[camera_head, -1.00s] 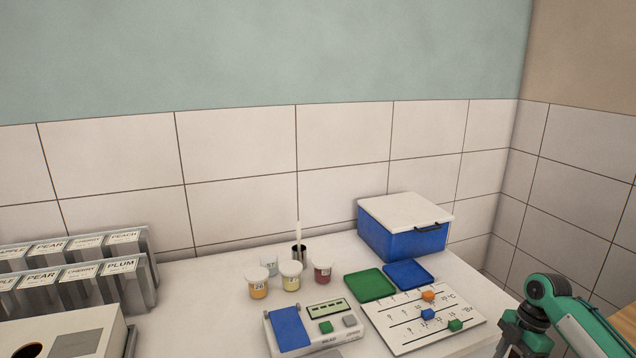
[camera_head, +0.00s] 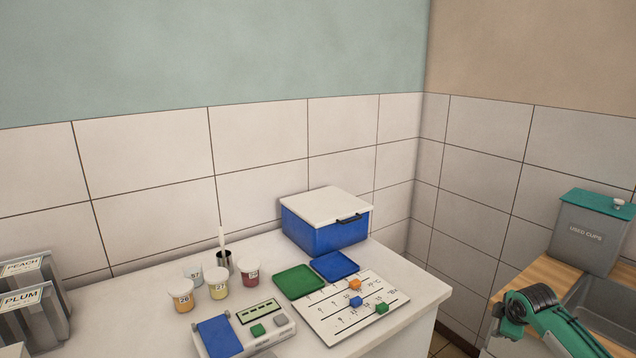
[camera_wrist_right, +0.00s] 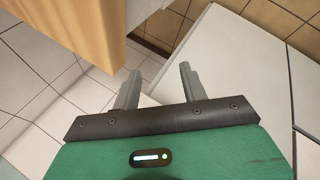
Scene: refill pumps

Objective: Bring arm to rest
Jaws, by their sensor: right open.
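My right arm (camera_head: 545,315), green and black, comes in at the lower right of the head view, beside the right end of the white counter. In the right wrist view, the two grey fingers of my right gripper (camera_wrist_right: 160,72) stand apart. Nothing is held between them; tiled floor and a white surface show beyond. My left gripper and left arm are not in the head view.
The white counter (camera_head: 130,310) carries a blue box (camera_head: 325,237), small cups, a green tray (camera_head: 299,281), a blue tray (camera_head: 335,265) and a board (camera_head: 330,320) with cubes. At right, a used cups bin (camera_head: 587,235) stands by a sink (camera_head: 605,305). A wooden edge (camera_wrist_right: 75,35) is near my gripper.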

